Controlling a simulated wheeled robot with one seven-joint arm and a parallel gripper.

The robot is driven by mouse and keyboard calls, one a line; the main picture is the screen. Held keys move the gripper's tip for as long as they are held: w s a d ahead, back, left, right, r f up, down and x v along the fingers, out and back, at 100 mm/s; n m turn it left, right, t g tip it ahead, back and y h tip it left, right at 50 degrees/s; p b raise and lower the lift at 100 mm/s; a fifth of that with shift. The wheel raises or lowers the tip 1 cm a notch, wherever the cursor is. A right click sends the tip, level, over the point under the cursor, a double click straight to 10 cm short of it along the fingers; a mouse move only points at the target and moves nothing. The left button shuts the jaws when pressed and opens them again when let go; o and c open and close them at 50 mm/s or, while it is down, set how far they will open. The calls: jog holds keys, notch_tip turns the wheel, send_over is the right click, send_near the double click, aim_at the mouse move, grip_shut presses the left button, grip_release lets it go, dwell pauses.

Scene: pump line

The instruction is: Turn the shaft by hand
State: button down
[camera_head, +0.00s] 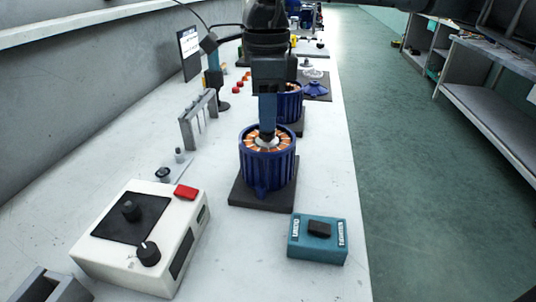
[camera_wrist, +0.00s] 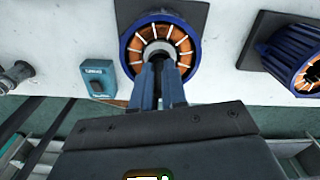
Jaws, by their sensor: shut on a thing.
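A blue finned motor housing (camera_head: 268,174) stands upright on a dark square base (camera_head: 246,194) on the white bench. Copper windings ring its open top, and they also show in the wrist view (camera_wrist: 180,38). My gripper (camera_head: 267,137) points straight down into the middle of the housing. In the wrist view its two blue fingers (camera_wrist: 160,72) reach the light round centre of the motor. They are closed on the shaft there, but the fingers hide most of the shaft itself.
A teal switch box (camera_head: 317,238) is at the front right, and a white control box (camera_head: 141,237) with knobs and a red button is at the front left. A grey rack (camera_head: 199,119) stands to the left. A second blue motor (camera_head: 290,103) is behind. The bench's right edge is near.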

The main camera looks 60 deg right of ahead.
jog(key=m+b, duration=0.4)
jog(key=m, duration=0.2)
jog(key=shift+f+m, duration=0.15)
jog(key=shift+m, duration=0.15)
jog(key=c, duration=1.5)
grip_release()
jog(key=o, duration=0.4)
jog(key=shift+c, duration=0.5)
jog(key=shift+r, duration=0.2)
jog(key=shift+r+p, duration=1.5)
jog(key=shift+r, duration=1.5)
jog(key=shift+s+f, duration=0.1)
